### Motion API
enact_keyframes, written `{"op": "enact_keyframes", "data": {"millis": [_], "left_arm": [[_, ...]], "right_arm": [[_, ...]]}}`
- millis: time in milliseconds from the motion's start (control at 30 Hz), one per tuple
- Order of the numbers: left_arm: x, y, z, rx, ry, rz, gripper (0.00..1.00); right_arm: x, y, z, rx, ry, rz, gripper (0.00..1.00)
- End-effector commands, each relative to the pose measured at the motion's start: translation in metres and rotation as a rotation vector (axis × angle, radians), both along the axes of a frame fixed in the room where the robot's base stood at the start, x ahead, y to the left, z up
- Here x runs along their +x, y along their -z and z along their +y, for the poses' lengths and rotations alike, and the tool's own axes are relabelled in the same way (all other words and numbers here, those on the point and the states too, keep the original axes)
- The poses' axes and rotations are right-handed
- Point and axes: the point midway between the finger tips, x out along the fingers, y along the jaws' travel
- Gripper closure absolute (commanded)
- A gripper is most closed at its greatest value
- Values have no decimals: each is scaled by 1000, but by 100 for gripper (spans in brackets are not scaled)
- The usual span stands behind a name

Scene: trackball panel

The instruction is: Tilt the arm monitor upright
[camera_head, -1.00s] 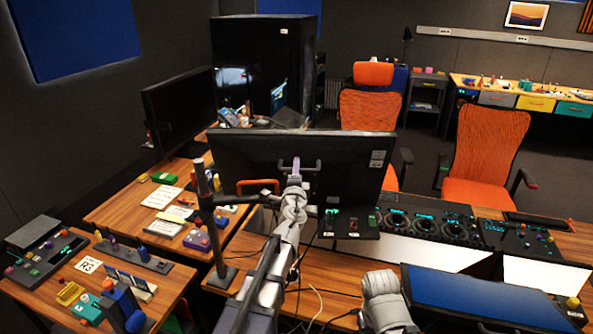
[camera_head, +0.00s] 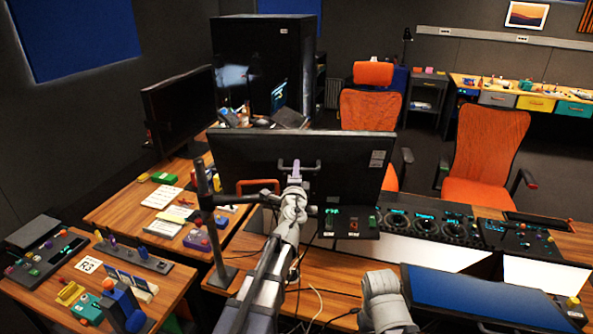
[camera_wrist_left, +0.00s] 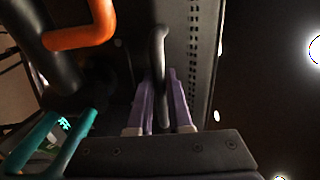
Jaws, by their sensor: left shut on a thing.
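The arm monitor (camera_head: 345,150) stands over the desk with its dark back toward me, on a black arm and post (camera_head: 208,215). A grey bar handle (camera_head: 313,164) crosses its back. My left gripper (camera_head: 296,168) is shut on this handle. In the left wrist view, the purple fingers of my left gripper (camera_wrist_left: 163,105) sit on both sides of the dark handle bar (camera_wrist_left: 158,60), close against the perforated monitor back (camera_wrist_left: 203,60). The monitor's screen side is hidden. My right gripper is not in view; only a grey part of my right arm shows at the bottom.
An orange handle (camera_head: 257,186) is left of my left gripper, near the monitor arm. A console with knobs (camera_head: 425,224) lies right of the monitor. A blue-screened display (camera_head: 480,300) is at the lower right. Cables hang beside my left arm.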

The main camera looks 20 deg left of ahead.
Motion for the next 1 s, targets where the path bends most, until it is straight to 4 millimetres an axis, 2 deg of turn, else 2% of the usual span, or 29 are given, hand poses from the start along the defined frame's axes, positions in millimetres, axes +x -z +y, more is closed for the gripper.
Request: {"op": "enact_keyframes", "data": {"millis": [567,667,833,1000], "left_arm": [[0,0,0,-1,2,1,100],[5,-2,1,-1,1,1,100],[29,-9,6,2,-1,0,100],[30,-8,7,1,-1,0,100]], "right_arm": [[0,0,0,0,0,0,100],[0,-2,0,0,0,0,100],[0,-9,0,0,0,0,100],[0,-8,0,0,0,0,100]]}}
